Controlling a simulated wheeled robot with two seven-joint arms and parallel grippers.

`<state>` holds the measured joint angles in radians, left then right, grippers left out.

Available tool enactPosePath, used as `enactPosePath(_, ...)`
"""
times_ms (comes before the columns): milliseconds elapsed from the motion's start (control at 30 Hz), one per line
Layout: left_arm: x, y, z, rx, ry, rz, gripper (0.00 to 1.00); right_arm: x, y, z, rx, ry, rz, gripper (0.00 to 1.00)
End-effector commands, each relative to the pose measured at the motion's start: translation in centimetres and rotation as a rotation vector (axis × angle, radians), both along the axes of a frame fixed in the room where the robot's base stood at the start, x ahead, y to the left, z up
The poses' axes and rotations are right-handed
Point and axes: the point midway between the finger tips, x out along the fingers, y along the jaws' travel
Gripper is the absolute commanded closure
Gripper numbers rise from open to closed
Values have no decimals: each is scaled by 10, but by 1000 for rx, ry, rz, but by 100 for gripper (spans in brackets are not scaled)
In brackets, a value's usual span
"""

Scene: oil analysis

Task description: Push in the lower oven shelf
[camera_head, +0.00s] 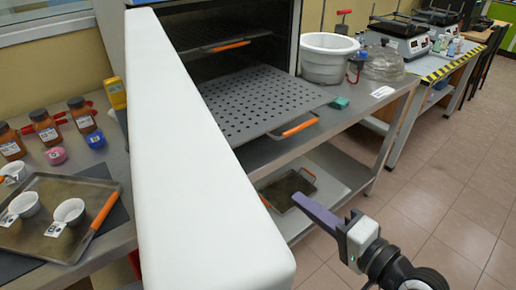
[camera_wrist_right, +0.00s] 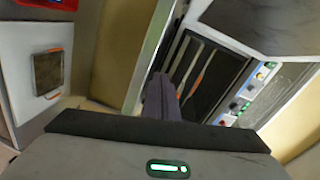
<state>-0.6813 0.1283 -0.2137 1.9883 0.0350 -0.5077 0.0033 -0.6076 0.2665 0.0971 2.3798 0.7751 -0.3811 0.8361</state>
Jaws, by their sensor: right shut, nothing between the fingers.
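The oven (camera_head: 226,17) stands at the back with its dark inside open. The lower oven shelf (camera_head: 262,98), a grey perforated plate, sticks out of it toward the front right. Higher inside is another rack (camera_head: 205,42) with an orange handle. My right gripper (camera_head: 299,201) is shut and empty, below and in front of the shelf and apart from it. Its purple fingers also show in the right wrist view (camera_wrist_right: 161,92), with the oven's dark opening (camera_wrist_right: 205,75) beyond. My left gripper is not in view.
A long white panel (camera_head: 200,170), seemingly the open oven door, blocks the middle left. An orange handle (camera_head: 300,126) shows below the shelf's front edge. A white bucket (camera_head: 328,55) stands right of the shelf. A tray (camera_head: 290,190) lies underneath. Floor (camera_head: 420,210) at right is clear.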

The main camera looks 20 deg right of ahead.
Motion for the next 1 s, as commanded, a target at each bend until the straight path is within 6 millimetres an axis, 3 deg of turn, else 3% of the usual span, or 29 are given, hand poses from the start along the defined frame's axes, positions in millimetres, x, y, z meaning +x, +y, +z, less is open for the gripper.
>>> enactPosePath(33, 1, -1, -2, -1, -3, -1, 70, 2, -1, 23, 94, -28, 0, 100)
enactPosePath(100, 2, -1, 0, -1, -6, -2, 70, 2, -2, 47, 201, -48, 5, 100)
enactPosePath(200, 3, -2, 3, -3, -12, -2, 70, 4, -1, 62, 273, -59, 9, 100)
enactPosePath(367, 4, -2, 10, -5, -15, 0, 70, 20, 4, 65, 283, -60, 9, 100)
enactPosePath(800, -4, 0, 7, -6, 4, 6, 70, 100, 33, 64, 279, -57, 10, 100)
enactPosePath(1000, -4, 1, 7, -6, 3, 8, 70, 125, 41, 62, 277, -56, 10, 100)
